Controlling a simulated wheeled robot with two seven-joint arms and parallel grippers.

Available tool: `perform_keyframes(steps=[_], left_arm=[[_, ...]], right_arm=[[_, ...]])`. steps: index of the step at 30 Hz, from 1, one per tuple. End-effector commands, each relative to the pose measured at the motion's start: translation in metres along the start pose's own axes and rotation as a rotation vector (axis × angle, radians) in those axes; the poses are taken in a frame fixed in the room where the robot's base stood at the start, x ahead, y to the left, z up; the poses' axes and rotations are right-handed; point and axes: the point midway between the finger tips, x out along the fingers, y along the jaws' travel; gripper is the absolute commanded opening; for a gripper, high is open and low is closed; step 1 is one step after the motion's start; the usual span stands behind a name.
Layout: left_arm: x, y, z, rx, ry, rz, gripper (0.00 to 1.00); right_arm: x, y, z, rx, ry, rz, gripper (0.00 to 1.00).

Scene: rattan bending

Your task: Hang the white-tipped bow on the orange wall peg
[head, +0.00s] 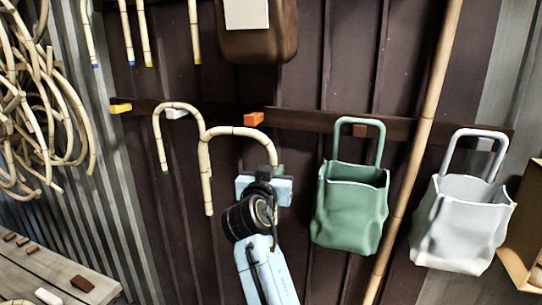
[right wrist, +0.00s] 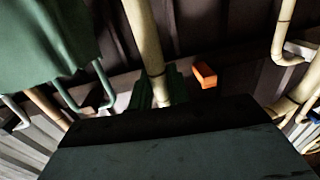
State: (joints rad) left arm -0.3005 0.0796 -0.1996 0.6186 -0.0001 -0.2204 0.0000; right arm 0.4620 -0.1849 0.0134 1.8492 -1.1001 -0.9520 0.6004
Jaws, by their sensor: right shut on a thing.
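The bow (head: 206,165) is an arch of pale jointed rattan. Its left leg hangs free with a pale tip. My right gripper (head: 264,188) is shut on its right leg, below the arch. The held rattan also shows in the right wrist view (right wrist: 145,40). The orange wall peg (head: 253,118) sticks out from the dark rail, just above the top of the arch in the head view. In the right wrist view the orange peg (right wrist: 205,75) stands clear to the right of the held leg. I cannot tell the depth gap between arch and peg. My left gripper is not in view.
Another bow (head: 159,130) hangs on the white peg (head: 177,113), close left of the held one. A yellow peg (head: 120,107) is bare. A green bag (head: 350,205) and a white bag (head: 462,225) hang at right, beside a long pole (head: 412,165).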

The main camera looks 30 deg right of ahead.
Motion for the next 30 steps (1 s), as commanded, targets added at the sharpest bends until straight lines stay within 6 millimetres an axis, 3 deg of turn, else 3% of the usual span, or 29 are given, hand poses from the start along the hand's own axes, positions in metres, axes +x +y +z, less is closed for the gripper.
perform_keyframes(steps=[3,9,30], left_arm=[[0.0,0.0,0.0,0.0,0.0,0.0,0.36],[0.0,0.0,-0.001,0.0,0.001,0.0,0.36],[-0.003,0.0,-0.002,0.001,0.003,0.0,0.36]], right_arm=[[0.009,-0.006,-0.022,0.008,0.001,0.063,0.0],[0.013,-0.009,-0.037,0.008,0.003,0.107,0.0],[0.055,-0.004,-0.034,0.008,0.004,0.108,0.0]])
